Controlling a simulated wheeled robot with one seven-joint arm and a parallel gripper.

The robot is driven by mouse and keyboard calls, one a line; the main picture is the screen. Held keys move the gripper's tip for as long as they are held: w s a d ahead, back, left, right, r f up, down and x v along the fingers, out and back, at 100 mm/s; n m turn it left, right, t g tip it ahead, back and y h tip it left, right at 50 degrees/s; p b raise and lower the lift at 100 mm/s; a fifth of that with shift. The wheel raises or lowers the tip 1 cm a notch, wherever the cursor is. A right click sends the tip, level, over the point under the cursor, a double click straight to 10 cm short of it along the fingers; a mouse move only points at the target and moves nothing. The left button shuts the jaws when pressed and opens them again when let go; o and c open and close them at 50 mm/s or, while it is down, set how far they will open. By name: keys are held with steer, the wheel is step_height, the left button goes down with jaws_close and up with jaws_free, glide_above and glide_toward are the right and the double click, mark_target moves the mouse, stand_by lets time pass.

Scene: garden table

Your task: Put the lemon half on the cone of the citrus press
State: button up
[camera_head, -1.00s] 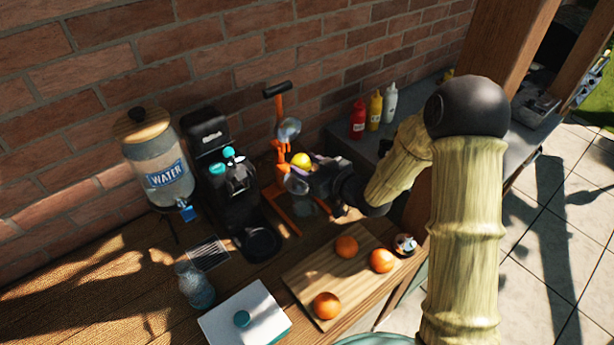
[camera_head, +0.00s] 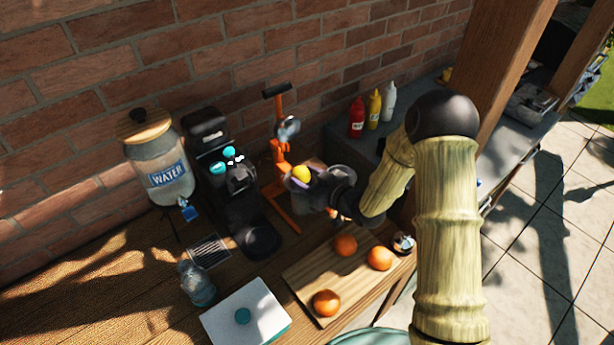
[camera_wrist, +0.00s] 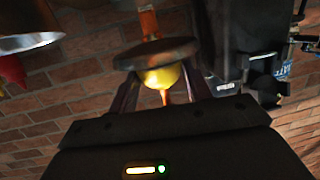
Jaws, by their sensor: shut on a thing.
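The lemon half (camera_head: 301,173), a yellow dome, is held in my gripper (camera_head: 308,179). In the wrist view the lemon half (camera_wrist: 163,76) sits between the fingers. The citrus press (camera_head: 281,151) has an orange frame and a raised lever with a dark handle, against the brick wall. My gripper comes from the right, with the lemon at the front of the press post. A dark round disc (camera_wrist: 155,53) borders the lemon in the wrist view. The cone is hidden, and I cannot tell whether the lemon touches it.
A water dispenser (camera_head: 160,165) and a black coffee machine (camera_head: 215,150) stand left of the press. A cutting board (camera_head: 312,285) with oranges lies in front. Sauce bottles (camera_head: 374,110) stand behind, right. A white box (camera_head: 262,312) sits at the front.

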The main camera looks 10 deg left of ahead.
steer(key=shift+f, duration=0.15)
steer(key=o, duration=1)
steer(key=shift+c, duration=0.2)
steer(key=shift+r, duration=0.25)
steer(key=shift+s+d+f, duration=0.15)
steer(key=shift+d, duration=0.2)
steer(key=b+v, duration=0.4)
steer(key=v, duration=0.7)
steer(key=shift+s+r, duration=0.2)
steer(key=shift+s, duration=0.05)
